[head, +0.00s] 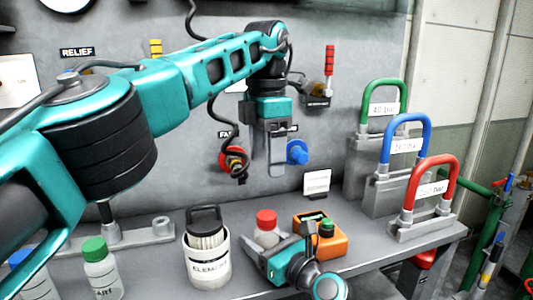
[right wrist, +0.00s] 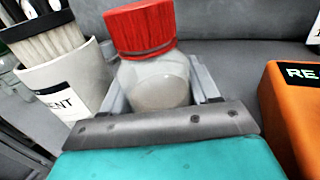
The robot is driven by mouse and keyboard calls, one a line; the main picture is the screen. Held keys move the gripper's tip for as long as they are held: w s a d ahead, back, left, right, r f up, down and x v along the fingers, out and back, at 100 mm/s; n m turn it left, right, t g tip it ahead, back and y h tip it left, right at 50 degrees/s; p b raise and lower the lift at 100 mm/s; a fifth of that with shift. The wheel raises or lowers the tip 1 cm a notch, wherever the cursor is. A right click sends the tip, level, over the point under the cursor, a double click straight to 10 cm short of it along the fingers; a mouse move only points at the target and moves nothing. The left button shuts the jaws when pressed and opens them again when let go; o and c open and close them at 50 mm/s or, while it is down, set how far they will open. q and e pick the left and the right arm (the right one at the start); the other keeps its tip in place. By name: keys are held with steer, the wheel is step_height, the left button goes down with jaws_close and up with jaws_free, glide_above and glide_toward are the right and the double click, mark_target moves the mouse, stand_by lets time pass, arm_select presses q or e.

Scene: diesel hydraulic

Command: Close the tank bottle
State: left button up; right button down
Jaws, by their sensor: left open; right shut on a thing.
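A translucent white bottle (head: 266,240) with a ribbed red cap (head: 266,219) stands on the grey bench. My right gripper (right wrist: 160,86) is shut on the bottle's body, one finger on each side, below the cap. In the right wrist view the red cap (right wrist: 142,29) sits on top of the bottle (right wrist: 155,78); I cannot tell how tight it is. No label shows on this bottle. My left gripper (head: 275,165) is open and empty, pointing down in front of the wall panel, above and behind the bottle.
A white canister (head: 208,262) of elements stands left of the bottle, an orange device (head: 330,242) close to its right. Green-capped (head: 102,270) and blue-capped (head: 34,278) bottles stand far left. Red (head: 232,160) and blue (head: 297,152) knobs flank my left gripper. Several padlock-shaped blocks (head: 425,205) stand right.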

steer(key=shift+c, duration=0.9)
jaws_free()
steer(key=p+v, duration=0.1)
steer(key=v, duration=1.2)
steer(key=shift+p, duration=0.3)
steer(key=shift+w, duration=0.1)
steer(key=shift+d, duration=0.1)
